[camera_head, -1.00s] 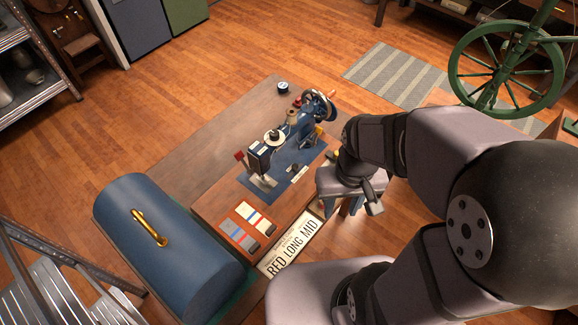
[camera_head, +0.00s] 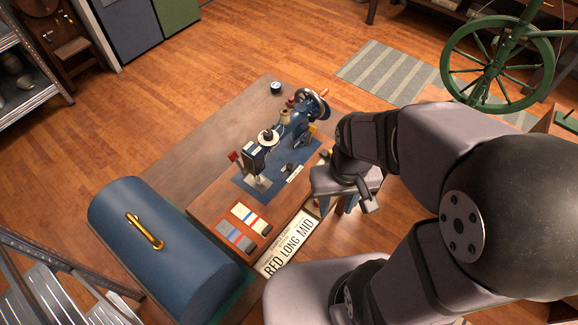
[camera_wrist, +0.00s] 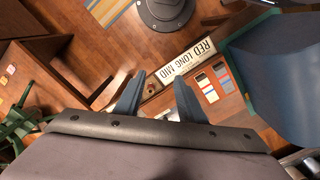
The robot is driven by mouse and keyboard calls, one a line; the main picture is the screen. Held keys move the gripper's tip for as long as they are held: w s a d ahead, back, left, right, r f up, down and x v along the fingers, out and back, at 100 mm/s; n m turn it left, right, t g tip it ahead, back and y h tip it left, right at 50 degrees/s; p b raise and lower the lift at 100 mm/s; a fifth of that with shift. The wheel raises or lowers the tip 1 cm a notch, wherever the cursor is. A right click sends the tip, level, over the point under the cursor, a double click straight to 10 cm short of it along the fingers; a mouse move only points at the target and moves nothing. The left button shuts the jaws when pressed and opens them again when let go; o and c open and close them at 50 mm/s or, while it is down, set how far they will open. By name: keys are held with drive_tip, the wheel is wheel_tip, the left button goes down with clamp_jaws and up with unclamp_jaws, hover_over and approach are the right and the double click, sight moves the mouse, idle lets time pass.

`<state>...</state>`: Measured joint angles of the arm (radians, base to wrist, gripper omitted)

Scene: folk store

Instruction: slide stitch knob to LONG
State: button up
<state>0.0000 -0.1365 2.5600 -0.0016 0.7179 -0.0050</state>
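The blue sewing machine (camera_head: 300,118) stands on a blue mat on the wooden table. A white sign reading RED LONG MID (camera_head: 289,246) lies along the table's front edge; it also shows in the wrist view (camera_wrist: 188,61). I cannot clearly tell which part is the stitch knob. My gripper (camera_head: 335,208) hangs low by the table's front edge, right of the sign. In the wrist view my gripper (camera_wrist: 158,80) has its two blue fingers apart, with a gap between them. A small part shows in this gap, too small to make out. Nothing is visibly held.
A large blue case with a brass handle (camera_head: 145,232) is left of the table. Colour swatches (camera_head: 243,227) lie near the table's front left. A small dark round object (camera_head: 276,87) sits at the far corner. A green spinning wheel (camera_head: 497,60) stands at the right.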

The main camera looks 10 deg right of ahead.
drive_tip(key=shift+o, duration=0.3)
drive_tip(key=n+t+y+b, duration=0.35)
drive_tip(key=n+b, duration=0.75)
drive_tip(key=b, duration=1)
approach(290, 165)
drive_tip(key=f, duration=0.1)
drive_tip(key=shift+g, duration=0.55)
drive_tip(key=shift+w+p+x, duration=0.2)
drive_tip(key=shift+p+x, duration=0.2)
drive_tip(key=shift+x, duration=1.55)
drive_tip(key=shift+w+p+x, duration=0.25)
drive_tip(key=shift+p+x, duration=0.15)
drive_tip(key=shift+x, duration=1.55)
drive_tip(key=shift+a+r, duration=0.1)
drive_tip(key=shift+r, duration=0.05)
clamp_jaws()
drive_tip(key=shift+w+d+b, duration=0.6)
drive_tip(key=shift+w+d, duration=0.45)
drive_tip(key=shift+w, duration=0.05)
drive_tip(key=shift+d+r, duration=0.1)
drive_tip(key=shift+d, duration=0.05)
